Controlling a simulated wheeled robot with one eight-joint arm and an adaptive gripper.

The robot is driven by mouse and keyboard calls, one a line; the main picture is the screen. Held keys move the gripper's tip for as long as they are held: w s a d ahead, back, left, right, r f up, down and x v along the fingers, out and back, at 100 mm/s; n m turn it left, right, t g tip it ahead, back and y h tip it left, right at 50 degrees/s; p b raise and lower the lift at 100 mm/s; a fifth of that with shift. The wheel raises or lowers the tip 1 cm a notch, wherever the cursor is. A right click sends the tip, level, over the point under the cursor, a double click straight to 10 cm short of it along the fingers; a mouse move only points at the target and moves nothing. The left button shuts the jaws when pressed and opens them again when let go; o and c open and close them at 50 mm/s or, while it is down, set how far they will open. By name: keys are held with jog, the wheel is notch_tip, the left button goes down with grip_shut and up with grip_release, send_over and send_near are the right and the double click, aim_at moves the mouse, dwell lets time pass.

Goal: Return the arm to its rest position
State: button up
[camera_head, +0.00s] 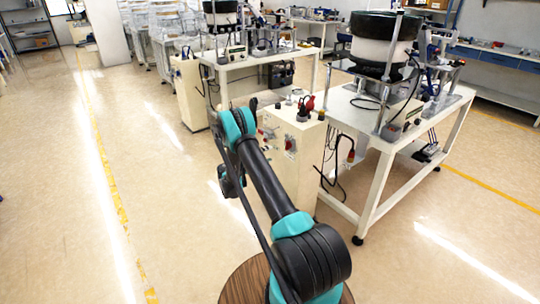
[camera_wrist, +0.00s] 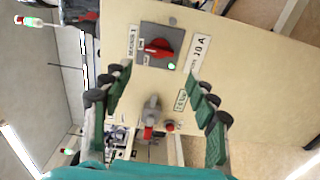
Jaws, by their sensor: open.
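My arm (camera_head: 272,185) reaches forward from its round wooden-topped base and bends at a teal elbow beside a cream control cabinet (camera_head: 290,150). My gripper (camera_wrist: 160,72) shows in the wrist view with its two green, black-padded fingers spread apart and nothing between them. Beyond the fingers is the cabinet face (camera_wrist: 250,75), with a red rotary mains switch (camera_wrist: 158,47) on a grey plate. A small green light glows beside the switch. I cannot tell from this view whether any finger touches the panel. In the head view the gripper itself is not clearly visible.
A white bench (camera_head: 385,150) with a bowl feeder (camera_head: 382,42) stands to the right of the cabinet. Another bench (camera_head: 262,58) with a feeder stands farther back. The floor on the left is clear, with a yellow line (camera_head: 105,165).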

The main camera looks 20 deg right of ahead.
jog(key=shift+r, duration=0.1)
jog(key=s+d+r+g+y, duration=0.1)
jog(key=s+r+y, duration=0.35)
jog(key=r, duration=0.55)
jog(key=s+a+r+m+g+y, duration=0.15)
jog(key=s+r+y, duration=0.35)
jog(key=s, duration=0.7)
jog(key=s+a+m+y, duration=0.1)
jog(key=s+a+y, duration=0.2)
jog(key=s, duration=1.2)
jog(key=s+a+m+y, duration=0.1)
jog(key=s+a+y, duration=0.3)
jog(key=s+a, duration=0.6)
jog(key=s, duration=0.5)
jog(key=shift+s+r, duration=0.2)
jog(key=shift+s, duration=0.2)
jog(key=shift+a+t+y, duration=0.1)
jog(key=shift+t+y, duration=0.15)
